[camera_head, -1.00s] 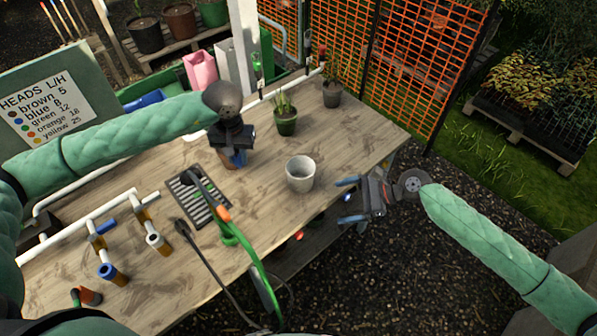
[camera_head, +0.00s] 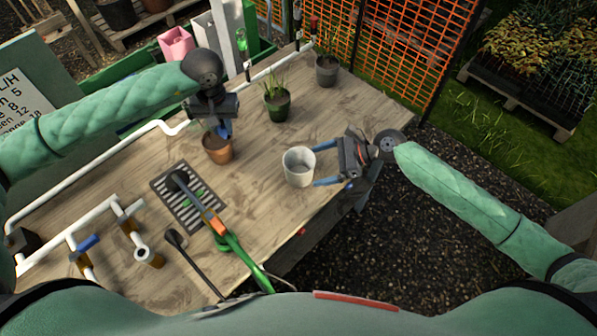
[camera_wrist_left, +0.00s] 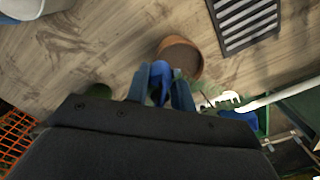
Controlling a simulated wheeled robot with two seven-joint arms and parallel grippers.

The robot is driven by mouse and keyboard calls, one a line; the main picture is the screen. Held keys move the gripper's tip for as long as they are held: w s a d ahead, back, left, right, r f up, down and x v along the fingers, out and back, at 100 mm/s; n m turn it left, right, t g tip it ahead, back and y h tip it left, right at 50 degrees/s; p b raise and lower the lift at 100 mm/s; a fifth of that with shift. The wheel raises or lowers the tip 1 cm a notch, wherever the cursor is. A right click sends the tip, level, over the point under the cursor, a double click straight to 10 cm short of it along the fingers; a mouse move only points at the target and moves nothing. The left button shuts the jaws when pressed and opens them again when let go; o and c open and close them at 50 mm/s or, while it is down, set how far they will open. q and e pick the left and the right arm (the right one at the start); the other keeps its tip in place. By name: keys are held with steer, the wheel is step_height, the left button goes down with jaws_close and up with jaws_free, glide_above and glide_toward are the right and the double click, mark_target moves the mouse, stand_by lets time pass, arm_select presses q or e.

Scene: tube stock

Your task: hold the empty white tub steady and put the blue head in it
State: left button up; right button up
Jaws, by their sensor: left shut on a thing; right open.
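The white tub (camera_head: 299,180) stands upright on the bench, and part of it shows at the top left of the left wrist view (camera_wrist_left: 35,8). My right gripper (camera_head: 322,164) is open, with its blue fingers reaching in from the right on either side of the tub's right part; I cannot tell whether they touch it. My left gripper (camera_head: 222,130) is shut on the blue head (camera_wrist_left: 162,76), just above and behind a terracotta pot (camera_head: 217,153). The fingers are also blue and hide much of the head.
A black slotted tray (camera_head: 163,189) and a green-and-orange watering wand (camera_head: 220,230) lie front left of the tub. White pipes (camera_head: 70,232) hold other heads at left. A green potted plant (camera_head: 277,108) and a dark pot (camera_head: 327,72) stand behind. Bench between pot and tub is clear.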

mark_target(303, 170)
arm_select(q)
steer(key=shift+f+b, duration=0.55)
steer(key=shift+f, duration=0.35)
arm_select(e)
steer(key=shift+x, duration=1.1)
arm_select(q)
steer(key=shift+r+p, duration=0.35)
steer(key=shift+r, duration=0.1)
arm_select(e)
steer(key=shift+a, duration=0.4)
arm_select(q)
steer(key=shift+r+p, duration=0.55)
arm_select(e)
steer(key=shift+x, duration=1.1)
arm_select(q)
steer(key=shift+r, duration=0.1)
arm_select(e)
steer(key=shift+a+f, duration=0.45)
steer(key=c, duration=0.7)
